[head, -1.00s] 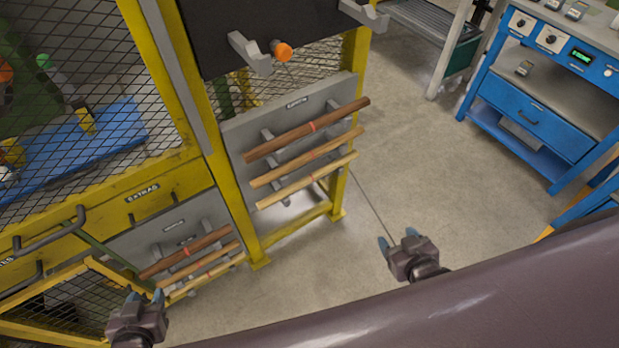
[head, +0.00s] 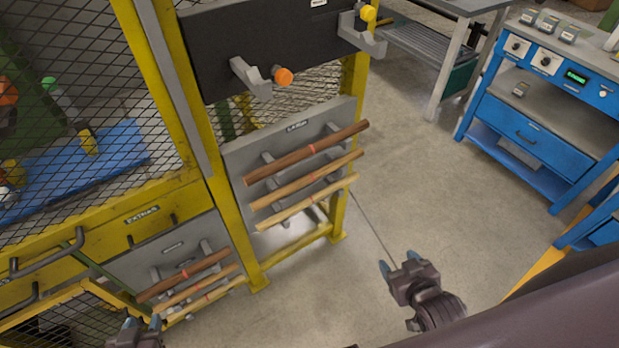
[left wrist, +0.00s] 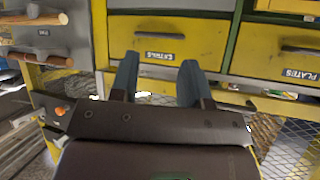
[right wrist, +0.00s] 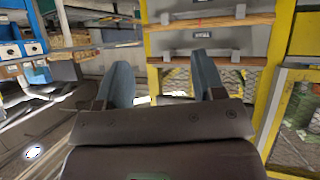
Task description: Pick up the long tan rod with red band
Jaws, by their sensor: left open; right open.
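On the upper grey rack panel in the head view, three long rods lie slanted, one above another. The top one is dark brown with a red band (head: 290,163). The middle one is tan with a red band (head: 290,190). The bottom one is paler tan (head: 300,206); its band is hard to make out. Shorter brown and tan rods (head: 195,290) hang on the lower left panel. My right gripper (head: 398,263) is open and empty, right of and below the upper rods. My left gripper (head: 141,324) is open and empty at the bottom edge, below the lower rods.
A yellow frame (head: 228,225) with mesh carries the racks. A dark panel with grey hooks (head: 252,77) and an orange-tipped peg (head: 283,76) sits above the upper rods. A blue workbench (head: 530,137) stands at the right. The floor between is clear.

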